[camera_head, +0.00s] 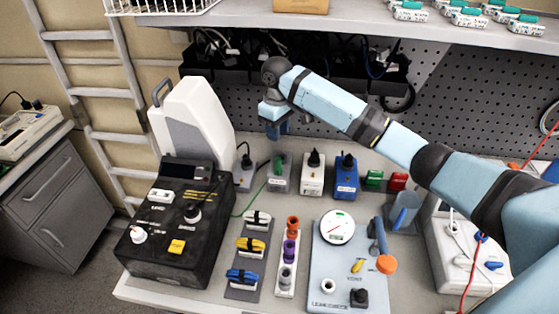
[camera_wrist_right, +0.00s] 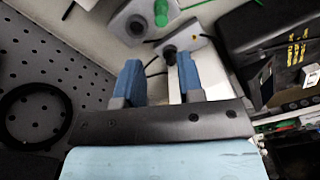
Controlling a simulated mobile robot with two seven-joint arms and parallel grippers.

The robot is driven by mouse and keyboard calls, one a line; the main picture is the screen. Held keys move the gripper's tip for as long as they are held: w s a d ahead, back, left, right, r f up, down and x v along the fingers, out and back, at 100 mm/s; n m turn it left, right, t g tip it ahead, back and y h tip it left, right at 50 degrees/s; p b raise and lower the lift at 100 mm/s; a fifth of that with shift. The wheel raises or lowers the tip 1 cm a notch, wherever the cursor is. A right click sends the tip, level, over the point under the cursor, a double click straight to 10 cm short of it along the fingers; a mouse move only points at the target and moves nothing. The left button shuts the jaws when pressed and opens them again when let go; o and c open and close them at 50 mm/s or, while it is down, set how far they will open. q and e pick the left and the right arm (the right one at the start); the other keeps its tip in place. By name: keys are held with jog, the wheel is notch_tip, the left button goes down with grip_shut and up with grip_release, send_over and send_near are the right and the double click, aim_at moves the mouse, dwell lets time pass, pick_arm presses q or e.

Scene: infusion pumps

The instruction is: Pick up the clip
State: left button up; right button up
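Several clip-like pieces lie on the bench. A black one (camera_head: 257,218), a yellow one (camera_head: 250,244) and a blue one (camera_head: 242,276) sit in a row on a dark grey strip. I cannot tell which is the task's clip. My right gripper (camera_head: 277,132) is above the back of the bench, behind the row of small boxes and apart from those pieces. In the right wrist view its two blue fingers (camera_wrist_right: 158,75) are spread with nothing held between them. My left gripper is out of view.
A large black control box (camera_head: 172,248) and a white housing (camera_head: 191,122) stand at left. Small knobbed boxes, including a blue one (camera_head: 345,182), line the back. A pale blue panel (camera_head: 335,262) with a dial lies front right. A shelf (camera_head: 350,20) overhangs the back.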

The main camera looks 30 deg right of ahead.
aim_at(279, 159)
notch_tip(279, 159, down, 7)
jog(key=shift+s+f+p, duration=0.1)
jog(key=shift+s+p, duration=0.05)
jog(key=shift+p, duration=0.15)
notch_tip(279, 159, down, 5)
jog(key=shift+s+r+p, duration=0.15)
jog(key=shift+r+p, duration=0.05)
jog(key=shift+p, duration=0.35)
jog(key=shift+f, duration=0.45)
jog(key=c, duration=0.6)
